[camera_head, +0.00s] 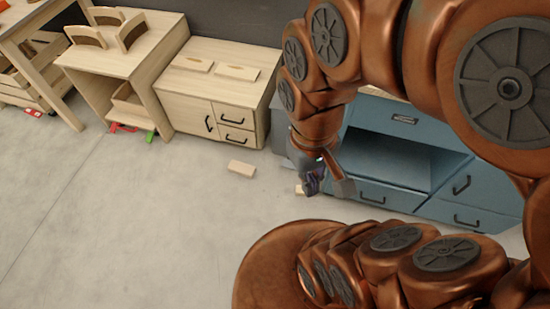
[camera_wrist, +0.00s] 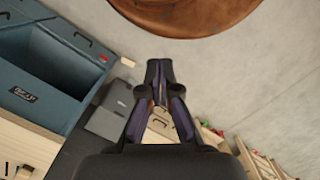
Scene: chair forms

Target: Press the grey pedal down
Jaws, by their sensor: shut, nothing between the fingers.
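My gripper (camera_head: 313,184) points down near the floor, in front of the gap between the wooden and blue cabinets. In the wrist view its fingertips (camera_wrist: 159,70) meet and hold nothing. A grey box-like unit (camera_wrist: 108,118) stands beside the blue cabinet, left of the fingers in the wrist view. Part of this grey unit (camera_head: 281,122) also shows in the head view, behind my arm. I cannot make out the grey pedal itself; my gripper and arm hide part of that area. I cannot tell whether the fingers touch anything.
The blue cabinet (camera_head: 395,157) stands right of my gripper. A wooden cabinet (camera_head: 190,109) with dark handles stands to the left. A loose wooden block (camera_head: 241,168) lies on the floor, and another (camera_head: 299,189) is beside my gripper. The floor at left is mostly clear.

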